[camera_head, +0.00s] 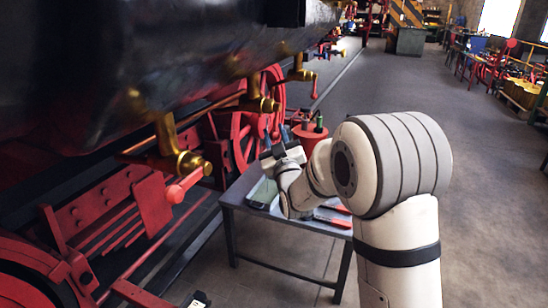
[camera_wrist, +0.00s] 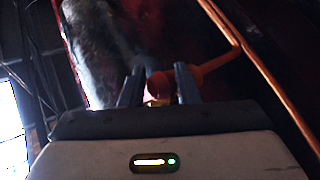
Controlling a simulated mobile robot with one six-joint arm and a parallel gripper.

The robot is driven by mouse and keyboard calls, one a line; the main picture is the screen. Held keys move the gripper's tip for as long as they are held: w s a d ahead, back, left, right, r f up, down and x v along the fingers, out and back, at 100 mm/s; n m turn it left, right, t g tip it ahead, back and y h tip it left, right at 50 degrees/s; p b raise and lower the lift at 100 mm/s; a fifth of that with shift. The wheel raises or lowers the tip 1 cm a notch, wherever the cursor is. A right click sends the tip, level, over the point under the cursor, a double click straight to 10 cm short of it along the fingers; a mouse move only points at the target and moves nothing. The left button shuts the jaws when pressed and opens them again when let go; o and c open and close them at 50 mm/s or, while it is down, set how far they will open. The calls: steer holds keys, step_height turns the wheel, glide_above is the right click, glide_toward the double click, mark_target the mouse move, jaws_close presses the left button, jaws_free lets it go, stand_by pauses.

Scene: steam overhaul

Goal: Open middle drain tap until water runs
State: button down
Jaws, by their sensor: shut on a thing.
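Brass drain taps hang in a row under the dark boiler in the head view. The near tap (camera_head: 187,163) has a red handle that sticks out toward the lower left. The middle tap (camera_head: 262,103) is just above my gripper (camera_head: 277,148); its handle is hidden there. The far tap (camera_head: 300,73) has a red handle hanging down. In the wrist view my gripper (camera_wrist: 158,84) has its two dark fingers on either side of a round red handle end (camera_wrist: 160,83), shut on it, with a bit of brass below. I see no running water.
A grey metal table (camera_head: 287,220) with tools and a red pot (camera_head: 309,135) stands below my arm. Red wheels and rods (camera_head: 150,205) of the locomotive lie to the left. The floor on the right is open. In the wrist view an orange-red pipe (camera_wrist: 262,70) runs close by.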

steer(key=shift+w+d+f+n+t+y+b, duration=0.15)
steer(key=shift+w+n+t+y+b, duration=0.2)
steer(key=shift+b, duration=0.8)
steer(key=shift+w+a+f+n+t+y+b, duration=0.15)
steer(key=shift+n+y+b, duration=0.15)
steer(key=shift+n+b, duration=0.6)
steer(key=shift+w+d+f+n+t+y+b, duration=0.1)
steer(key=shift+w+d+f+n+y+b, duration=0.2)
steer(key=shift+b, duration=1.1)
steer(key=shift+w+r+n+y+b, duration=0.15)
steer(key=shift+r+n+y+b, duration=0.2)
steer(key=shift+y+b, duration=0.5)
steer(key=shift+b, duration=0.35)
steer(key=shift+r, duration=0.15)
steer(key=c, duration=1.1)
jaws_free()
steer(key=shift+c, duration=0.2)
steer(key=v, duration=0.7)
steer(key=shift+s+f, duration=0.2)
steer(key=shift+f, duration=0.1)
